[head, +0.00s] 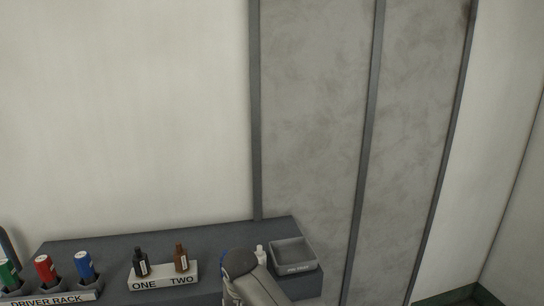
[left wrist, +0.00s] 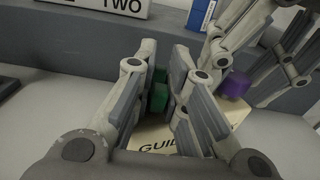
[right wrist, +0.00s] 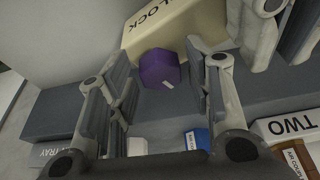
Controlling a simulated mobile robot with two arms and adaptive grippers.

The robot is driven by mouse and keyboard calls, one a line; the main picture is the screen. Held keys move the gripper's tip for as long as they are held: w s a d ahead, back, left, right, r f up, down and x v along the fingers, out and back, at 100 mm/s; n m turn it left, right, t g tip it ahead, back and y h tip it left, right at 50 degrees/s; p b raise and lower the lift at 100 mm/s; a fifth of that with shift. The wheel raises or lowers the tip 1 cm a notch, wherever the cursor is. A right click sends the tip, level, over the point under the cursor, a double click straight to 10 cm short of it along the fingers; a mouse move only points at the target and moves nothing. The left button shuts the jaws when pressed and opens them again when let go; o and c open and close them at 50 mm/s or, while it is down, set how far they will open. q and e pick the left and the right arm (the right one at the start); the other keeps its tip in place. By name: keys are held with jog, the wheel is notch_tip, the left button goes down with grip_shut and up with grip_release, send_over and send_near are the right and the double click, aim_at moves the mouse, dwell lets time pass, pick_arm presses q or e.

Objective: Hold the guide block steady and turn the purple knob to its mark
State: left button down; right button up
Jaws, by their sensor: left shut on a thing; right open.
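The cream guide block (left wrist: 150,138) lies below my left gripper (left wrist: 168,82) in the left wrist view, its lettering partly hidden by the fingers. My left gripper is shut on a green piece (left wrist: 158,92) that stands at the block. In the right wrist view the knob (right wrist: 160,68) sits against the guide block (right wrist: 190,22) and carries a short white line. My right gripper (right wrist: 163,95) is open, its fingers on either side of the knob's near side, with gaps visible. Neither gripper's fingers show in the head view.
On the grey bench (head: 110,247) stand a driver rack (head: 60,298) with coloured drivers, a ONE/TWO holder (head: 163,275) with two dark bottles, a white bottle (head: 260,255) and a grey tray (head: 293,256). A blue box (left wrist: 201,14) stands behind the grippers.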

jog(key=shift+r, duration=3.05)
jog(key=v, duration=1.2)
pick_arm(q)
jog(key=c, duration=1.4)
grip_release()
jog(key=v, duration=1.2)
